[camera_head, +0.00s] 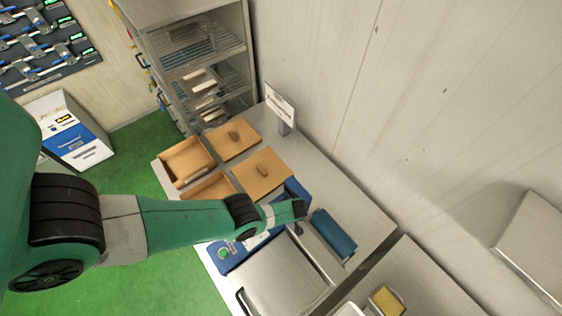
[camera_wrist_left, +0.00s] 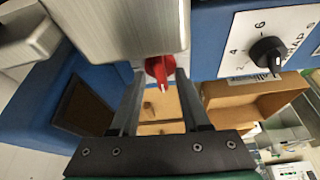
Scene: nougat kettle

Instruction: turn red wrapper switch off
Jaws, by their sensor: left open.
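The red switch (camera_wrist_left: 161,68) is a red rotary knob with a pale pointer line, on the blue wrapper machine (camera_wrist_left: 212,40). My left gripper (camera_wrist_left: 160,78) is open, with the knob showing between its two fingertips in the wrist view. I cannot tell whether the fingers touch it. In the head view my left arm comes in from the left, over the blue machine (camera_head: 222,262), and the arm hides the red switch. My right gripper is not in view.
A black dial (camera_wrist_left: 268,52) on a numbered white plate sits right of the knob. A metal block (camera_wrist_left: 120,25) overhangs the left finger. Brown wooden boxes (camera_head: 187,163) stand beyond the machine. A steel cover (camera_head: 285,278) and teal block (camera_head: 334,232) are close to my arm.

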